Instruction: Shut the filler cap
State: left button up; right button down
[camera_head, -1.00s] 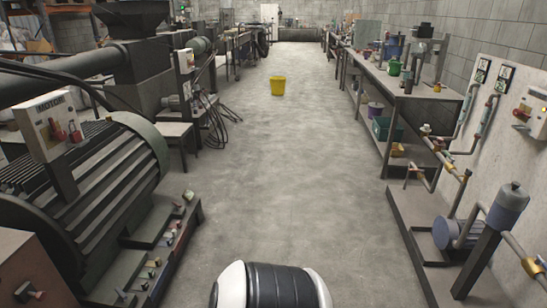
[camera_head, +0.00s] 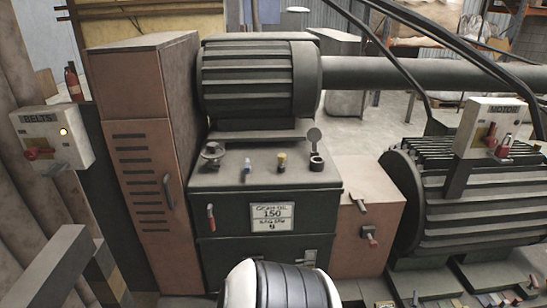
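A dark green gearbox (camera_head: 265,225) stands straight ahead in the head view, with a label (camera_head: 272,217) reading "GEAR OIL 150". On the right of its top is a short dark filler neck (camera_head: 317,163). A round grey filler cap (camera_head: 313,136) stands raised above and behind the neck, so the mouth looks uncovered. Neither of my grippers shows in this view. A white and black rounded part of my own body shows at the bottom edge.
A brown cabinet (camera_head: 150,180) stands left, a "BELTS" switch box (camera_head: 52,138) further left. A ribbed motor (camera_head: 470,195) stands right.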

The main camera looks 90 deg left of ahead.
aim_at(313, 134)
jog(key=u, duration=2.9)
jog(key=l+u, duration=0.15)
jog(key=u, duration=0.3)
jog(key=l+u, duration=0.2)
jog(key=u, duration=0.3)
jog(key=l+u, duration=0.2)
jog(key=u, duration=0.25)
